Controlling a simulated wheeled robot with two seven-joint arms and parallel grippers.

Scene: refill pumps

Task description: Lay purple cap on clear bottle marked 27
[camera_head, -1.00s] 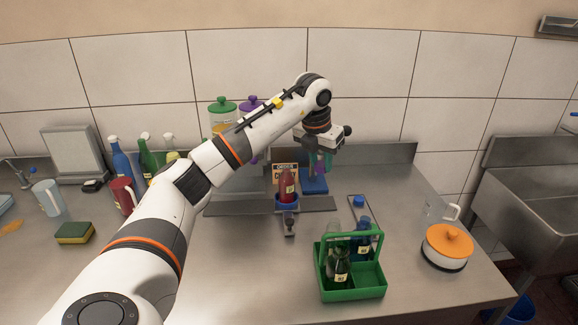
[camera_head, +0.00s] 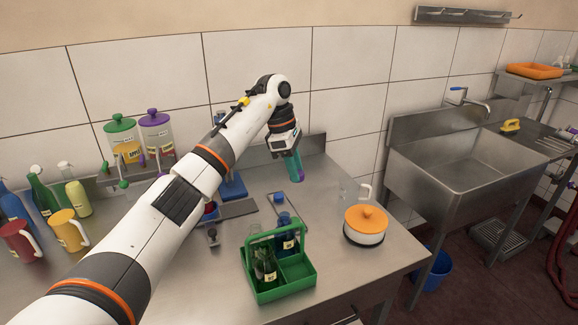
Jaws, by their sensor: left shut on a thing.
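My left gripper (camera_head: 293,168) is over the back right of the steel counter. It is shut on a small purple thing (camera_head: 299,178), which looks like the purple cap and shows low between the teal fingers. Most of it is hidden by the fingers. A green carrier (camera_head: 284,288) stands on the counter in front, below and left of the gripper. It holds a dark green bottle (camera_head: 268,268), a blue-capped bottle (camera_head: 287,243) and a pale clear-looking bottle (camera_head: 254,238) at its back left. I cannot read a 27 on any label. My right gripper is not in view.
An orange-lidded white pot (camera_head: 364,228) and a clear jug (camera_head: 350,191) stand right of the carrier. A blue-capped bottle (camera_head: 279,199) stands behind it. Jugs, spray bottles and lidded dispensers (camera_head: 157,135) are at left. A sink (camera_head: 460,165) lies right, beyond a gap.

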